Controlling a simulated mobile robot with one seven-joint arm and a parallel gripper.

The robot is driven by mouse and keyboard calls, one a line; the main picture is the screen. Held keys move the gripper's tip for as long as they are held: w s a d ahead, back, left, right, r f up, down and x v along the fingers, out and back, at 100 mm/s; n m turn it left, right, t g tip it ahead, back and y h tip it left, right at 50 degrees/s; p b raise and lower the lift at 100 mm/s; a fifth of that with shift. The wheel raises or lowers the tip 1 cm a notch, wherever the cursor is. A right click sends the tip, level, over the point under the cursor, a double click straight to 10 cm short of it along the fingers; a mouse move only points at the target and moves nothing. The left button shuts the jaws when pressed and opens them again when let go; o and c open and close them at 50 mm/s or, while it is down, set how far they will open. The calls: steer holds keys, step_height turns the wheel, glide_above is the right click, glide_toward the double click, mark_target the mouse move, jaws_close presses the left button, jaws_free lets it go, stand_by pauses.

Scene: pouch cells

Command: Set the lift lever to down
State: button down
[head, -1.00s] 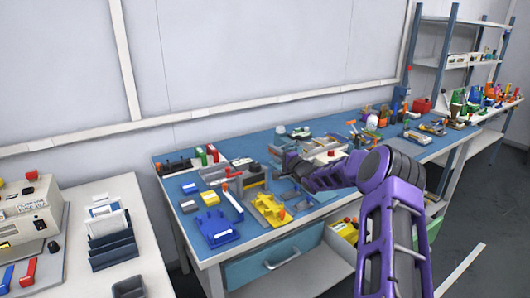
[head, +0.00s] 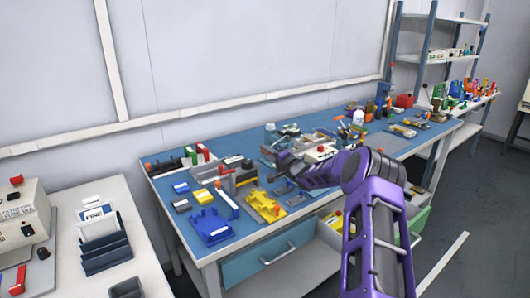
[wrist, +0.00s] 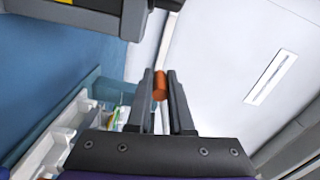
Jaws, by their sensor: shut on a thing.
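My gripper (wrist: 160,84) is shut on an orange cylindrical knob in the wrist view. The knob (wrist: 160,86) sits between the two dark fingertips, and whatever it is attached to is hidden there. In the head view my gripper (head: 276,160) is small, low over the middle of the blue-topped bench, at the end of my purple arm. The knob cannot be made out between the fingers in the head view. Whether it is the lift lever's handle, and which way that lever points, cannot be told.
The blue bench (head: 160,185) carries blue and yellow fixtures left of my gripper. A blue fixture (head: 210,225) and a yellow one (head: 264,206) stand near its front edge. A white table (head: 150,270) with dark racks is at left.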

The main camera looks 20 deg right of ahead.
steer(key=shift+f, duration=0.1)
steer(key=c, duration=0.8)
jaws_free()
steer(key=shift+d, duration=0.1)
steer(key=p+v, duration=0.1)
steer(key=v, duration=1.6)
steer(key=shift+s+p, duration=0.2)
steer(key=shift+p, duration=0.15)
